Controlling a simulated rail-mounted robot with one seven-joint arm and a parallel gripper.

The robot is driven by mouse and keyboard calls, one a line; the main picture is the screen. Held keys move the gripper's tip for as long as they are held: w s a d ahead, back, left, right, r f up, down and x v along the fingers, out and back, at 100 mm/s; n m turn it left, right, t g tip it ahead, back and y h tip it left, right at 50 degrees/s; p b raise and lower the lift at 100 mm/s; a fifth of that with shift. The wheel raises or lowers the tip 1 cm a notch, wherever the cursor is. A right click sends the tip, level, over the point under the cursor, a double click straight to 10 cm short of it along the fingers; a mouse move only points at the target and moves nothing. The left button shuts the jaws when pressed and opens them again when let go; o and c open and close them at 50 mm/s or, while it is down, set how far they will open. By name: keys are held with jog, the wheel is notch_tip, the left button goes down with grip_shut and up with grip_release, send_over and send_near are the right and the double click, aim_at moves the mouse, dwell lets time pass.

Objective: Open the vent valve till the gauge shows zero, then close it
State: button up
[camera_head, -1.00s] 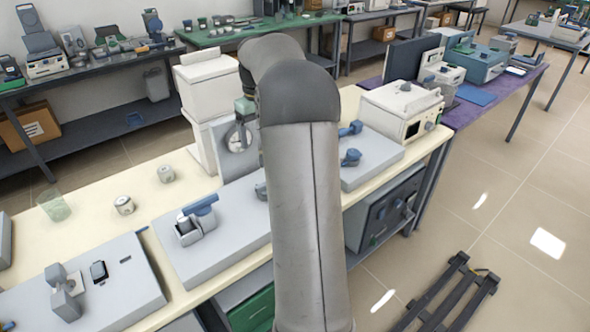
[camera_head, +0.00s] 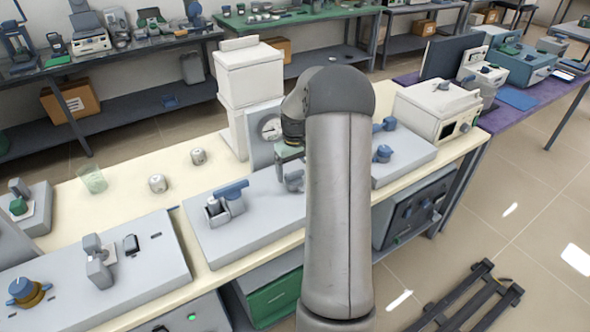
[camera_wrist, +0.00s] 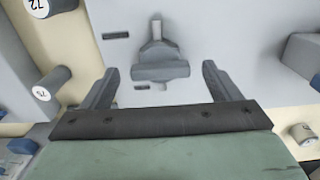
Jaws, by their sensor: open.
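A round white dial gauge (camera_head: 270,128) stands on an upright grey plate at the back of a grey panel; its reading is too small to tell and my arm is close beside it. My gripper (camera_wrist: 160,85) is open and empty. In the wrist view its two fingers stand left and right of a grey crossbar handle (camera_wrist: 160,70) on the panel, apart from it. In the head view this handle (camera_head: 293,180) shows partly, below the gripper and next to my arm. A blue lever-handled fitting (camera_head: 228,197) sits further left. No label shows which one is the vent valve.
A tall white box unit (camera_head: 250,85) stands behind the gauge. Blue knobs (camera_head: 383,153) and a white furnace-like box (camera_head: 437,108) are to the right. Small round weights (camera_head: 158,183) and a glass beaker (camera_head: 91,179) stand on the cream bench, left. Another panel (camera_head: 140,270) lies front left.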

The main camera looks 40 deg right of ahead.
jog(key=shift+f, duration=0.45)
jog(key=shift+c, duration=0.3)
jog(key=c, duration=0.9)
